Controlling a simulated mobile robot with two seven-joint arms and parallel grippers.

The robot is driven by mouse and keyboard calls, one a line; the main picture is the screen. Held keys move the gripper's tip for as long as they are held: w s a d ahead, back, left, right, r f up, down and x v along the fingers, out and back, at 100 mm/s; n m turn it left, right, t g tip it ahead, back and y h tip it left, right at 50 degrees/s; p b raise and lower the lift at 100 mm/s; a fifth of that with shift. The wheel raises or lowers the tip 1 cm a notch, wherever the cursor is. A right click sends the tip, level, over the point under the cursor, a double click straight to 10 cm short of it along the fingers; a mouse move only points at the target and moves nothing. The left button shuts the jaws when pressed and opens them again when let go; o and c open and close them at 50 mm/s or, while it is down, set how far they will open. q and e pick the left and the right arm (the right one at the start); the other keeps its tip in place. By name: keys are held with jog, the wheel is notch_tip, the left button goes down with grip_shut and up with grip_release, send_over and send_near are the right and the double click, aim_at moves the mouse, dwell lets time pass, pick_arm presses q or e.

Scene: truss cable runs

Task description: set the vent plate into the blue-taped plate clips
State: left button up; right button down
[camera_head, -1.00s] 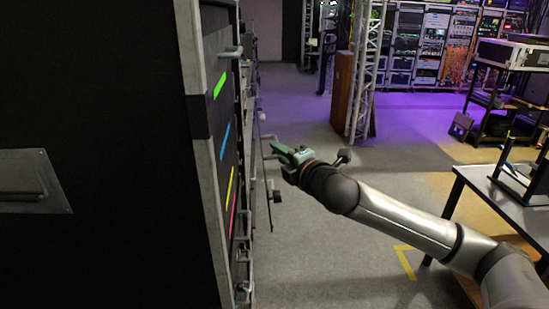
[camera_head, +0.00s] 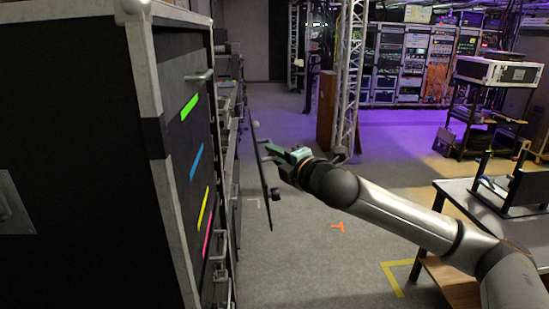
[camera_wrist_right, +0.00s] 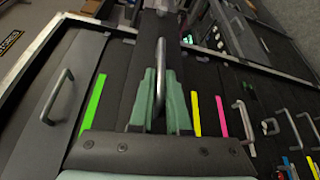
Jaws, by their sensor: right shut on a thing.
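My right gripper (camera_head: 290,158) is shut on the vent plate (camera_head: 264,185), which shows nearly edge-on as a thin dark upright sheet in the head view. In the right wrist view, the green fingers (camera_wrist_right: 160,100) close around a silver bar handle (camera_wrist_right: 161,70). The plate is apart from the rack front, to its right in the head view. The blue tape (camera_head: 196,161) lies on the rack's dark front between green tape (camera_head: 189,107) and yellow tape (camera_head: 204,208). I cannot make out the clips. My left gripper is out of view.
The black rack case (camera_head: 95,110) with pale metal edges fills the left. Pink tape (camera_head: 207,236) is lowest on its front. Handles (camera_wrist_right: 244,118) project from the rack face. A table (camera_head: 470,205) stands at right. The floor between is open, with an orange mark (camera_head: 338,227).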

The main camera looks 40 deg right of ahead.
jog(key=shift+r, duration=0.5)
jog(key=s+d+b, duration=0.3)
jog(key=d+b, duration=0.3)
jog(key=b, duration=0.1)
jog(key=shift+s, duration=0.35)
dwell(0.9)
jog(key=shift+m+h+b, duration=0.5)
jog(key=shift+m+b, duration=0.1)
jog(key=shift+m, duration=0.1)
